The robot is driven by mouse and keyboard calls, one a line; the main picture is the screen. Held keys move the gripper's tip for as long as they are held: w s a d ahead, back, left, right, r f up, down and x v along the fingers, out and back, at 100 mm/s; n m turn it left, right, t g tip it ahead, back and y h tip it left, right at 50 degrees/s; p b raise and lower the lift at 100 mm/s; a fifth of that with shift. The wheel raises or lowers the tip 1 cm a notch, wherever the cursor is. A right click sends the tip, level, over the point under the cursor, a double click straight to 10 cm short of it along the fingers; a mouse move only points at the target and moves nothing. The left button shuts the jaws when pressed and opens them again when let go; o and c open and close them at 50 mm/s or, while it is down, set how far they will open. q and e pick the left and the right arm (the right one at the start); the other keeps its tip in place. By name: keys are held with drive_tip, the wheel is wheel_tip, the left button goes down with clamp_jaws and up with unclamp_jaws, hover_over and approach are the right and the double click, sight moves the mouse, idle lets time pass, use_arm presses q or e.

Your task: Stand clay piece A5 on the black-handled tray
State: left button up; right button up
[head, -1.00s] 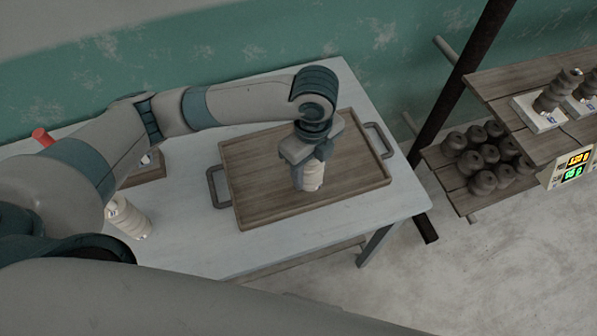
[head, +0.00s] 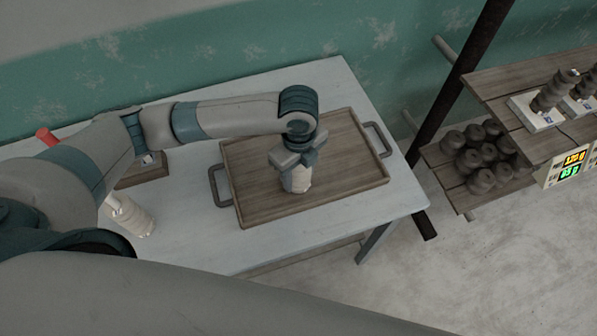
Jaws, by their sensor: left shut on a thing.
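The black-handled tray (head: 345,185) is a wooden tray with dark handles at its left and right ends, lying on the pale table. My right gripper is not in view.
Another cream clay piece (head: 133,216) stands on the table (head: 215,245) at left. A shelf (head: 530,135) at right holds dark ribbed pieces. The tray's right half is bare.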

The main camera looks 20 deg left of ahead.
sight(299, 170)
use_arm(q)
drive_tip(key=shift+f, duration=0.3)
drive_tip(key=shift+f, duration=0.15)
drive_tip(key=o, duration=1.5)
wheel_tip(299, 170, up, 11)
drive_tip(key=shift+f+b, duration=0.1)
drive_tip(key=shift+b, duration=1.05)
drive_tip(key=shift+r, duration=0.75)
